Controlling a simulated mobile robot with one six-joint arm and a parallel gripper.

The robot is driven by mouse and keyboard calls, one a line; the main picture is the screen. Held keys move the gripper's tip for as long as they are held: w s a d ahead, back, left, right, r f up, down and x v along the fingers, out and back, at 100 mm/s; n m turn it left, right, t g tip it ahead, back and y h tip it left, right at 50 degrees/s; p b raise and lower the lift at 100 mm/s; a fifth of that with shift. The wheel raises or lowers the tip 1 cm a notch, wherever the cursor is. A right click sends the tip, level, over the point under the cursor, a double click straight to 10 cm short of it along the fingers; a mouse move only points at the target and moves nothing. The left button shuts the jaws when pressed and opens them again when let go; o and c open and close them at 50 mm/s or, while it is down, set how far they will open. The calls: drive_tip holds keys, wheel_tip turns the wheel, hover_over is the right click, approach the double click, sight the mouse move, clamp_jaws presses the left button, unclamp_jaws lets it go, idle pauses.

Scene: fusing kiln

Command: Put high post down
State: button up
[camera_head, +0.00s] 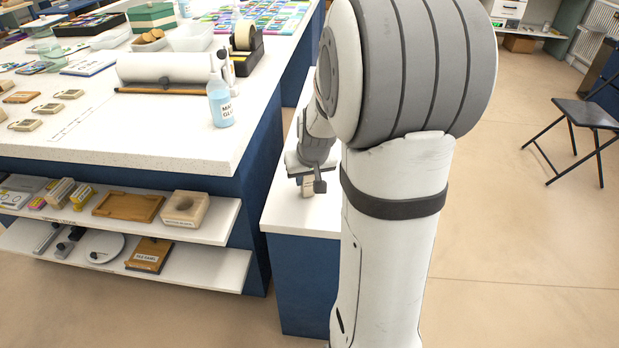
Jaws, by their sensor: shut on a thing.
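My gripper (309,179) is at the end of my arm, pointing down over the low white-topped counter (302,222) right of the main table. It is shut on a small beige block, the high post (308,190), which shows just below the fingers. The post looks upright and its lower end is at or close to the counter top. I cannot tell whether it touches. My upper arm hides the counter's right part.
The white worktable (130,140) stands left, with a paper roll (165,67) and a glue bottle (220,105). Shelves (215,225) below hold wooden blocks. The counter's front part is clear. A folding chair (590,112) stands right on open floor.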

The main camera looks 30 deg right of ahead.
drive_tip(key=shift+f, duration=0.2)
drive_tip(key=o, duration=1)
drive_tip(key=shift+r, duration=0.15)
